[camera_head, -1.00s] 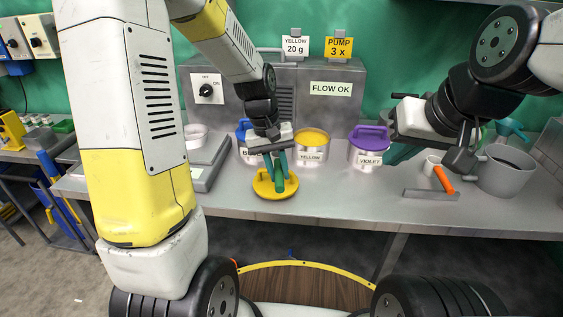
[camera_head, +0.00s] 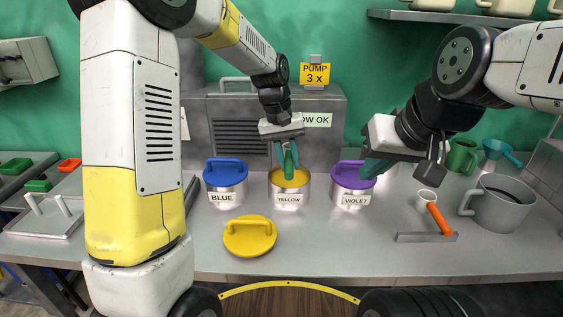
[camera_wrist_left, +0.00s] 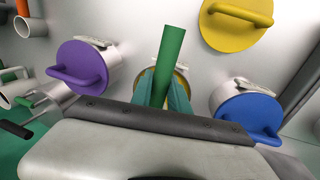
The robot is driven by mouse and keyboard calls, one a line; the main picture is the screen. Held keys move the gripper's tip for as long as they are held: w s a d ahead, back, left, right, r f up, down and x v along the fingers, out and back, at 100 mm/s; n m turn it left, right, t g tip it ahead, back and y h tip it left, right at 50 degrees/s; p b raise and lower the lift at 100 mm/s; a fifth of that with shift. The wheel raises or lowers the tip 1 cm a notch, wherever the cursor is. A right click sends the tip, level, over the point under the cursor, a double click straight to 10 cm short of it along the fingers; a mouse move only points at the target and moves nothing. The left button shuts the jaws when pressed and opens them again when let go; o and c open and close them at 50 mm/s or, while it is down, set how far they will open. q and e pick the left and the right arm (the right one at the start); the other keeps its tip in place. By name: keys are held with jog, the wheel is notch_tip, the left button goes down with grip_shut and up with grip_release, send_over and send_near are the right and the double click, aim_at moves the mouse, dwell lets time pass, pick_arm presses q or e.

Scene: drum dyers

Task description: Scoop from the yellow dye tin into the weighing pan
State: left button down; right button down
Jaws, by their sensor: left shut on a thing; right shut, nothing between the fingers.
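My left gripper (camera_head: 288,154) is shut on the green handle of a scoop (camera_head: 290,170), held upright at the open yellow dye tin (camera_head: 288,198). The handle's lower part reaches into the tin's mouth; the scoop's bowl is hidden. In the left wrist view, the green handle (camera_wrist_left: 170,60) rises from between the fingers, with the tin partly hidden behind them. The yellow lid (camera_head: 249,236) lies on the bench in front of the tin. My right gripper (camera_head: 374,165) is shut and empty, near the violet tin. The weighing pan cannot be made out now.
The blue tin (camera_head: 226,184) and violet tin (camera_head: 352,186), both lidded, flank the yellow tin. The bench front is mostly clear.

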pick_arm(q)
jog(key=shift+w+d, duration=0.1)
jog(key=shift+s+f, duration=0.15)
jog(key=shift+f, duration=1.7)
jog(key=shift+s+f, duration=0.1)
jog(key=shift+f, duration=1.7)
jog(key=shift+a, duration=0.2)
jog(key=shift+w, duration=0.1)
jog(key=shift+w+d+r, duration=0.1)
jog(key=shift+r, duration=1.75)
jog(key=shift+w+d+r, duration=0.1)
jog(key=shift+r, duration=1.7)
